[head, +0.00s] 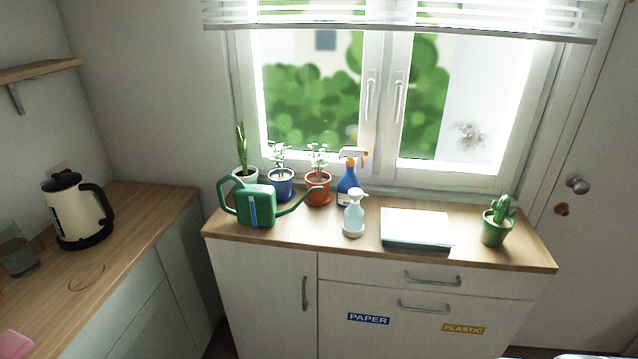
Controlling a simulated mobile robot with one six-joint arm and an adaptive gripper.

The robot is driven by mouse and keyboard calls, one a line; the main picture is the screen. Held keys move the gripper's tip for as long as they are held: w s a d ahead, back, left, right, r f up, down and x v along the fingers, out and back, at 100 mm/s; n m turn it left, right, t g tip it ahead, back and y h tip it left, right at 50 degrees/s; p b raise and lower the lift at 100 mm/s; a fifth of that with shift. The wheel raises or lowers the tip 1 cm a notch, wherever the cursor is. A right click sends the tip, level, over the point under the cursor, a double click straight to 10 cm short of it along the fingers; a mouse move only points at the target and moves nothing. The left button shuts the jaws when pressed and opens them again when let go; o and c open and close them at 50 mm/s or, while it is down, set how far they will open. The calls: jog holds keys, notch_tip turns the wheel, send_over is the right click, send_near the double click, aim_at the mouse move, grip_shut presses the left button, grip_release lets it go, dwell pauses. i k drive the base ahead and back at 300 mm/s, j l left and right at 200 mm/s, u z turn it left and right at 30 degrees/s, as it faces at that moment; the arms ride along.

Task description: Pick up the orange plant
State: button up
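A plant with pale leaves stands in an orange pot (318,189) on the wooden cabinet top below the window. It is upright, near the back edge. To its left is a plant in a blue pot (281,185), and to its right a blue spray bottle (347,182) with an orange and white head. The spout of a green watering can (256,205) reaches in front of the orange pot's lower left; I cannot tell if they touch. My gripper is not in view.
A pale soap bottle (353,216) stands front right of the orange pot. A closed laptop-like flat box (416,226) and a cactus in a green pot (496,222) are farther right. A kettle (76,212) stands on the left counter (150,215). The cabinet top's front edge is mostly clear.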

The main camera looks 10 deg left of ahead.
aim_at(317, 178)
jog(key=i+j+u, duration=0.15)
jog(key=i+u, duration=0.35)
jog(key=i, duration=0.55)
jog(key=i+u, duration=0.1)
jog(key=i, duration=0.55)
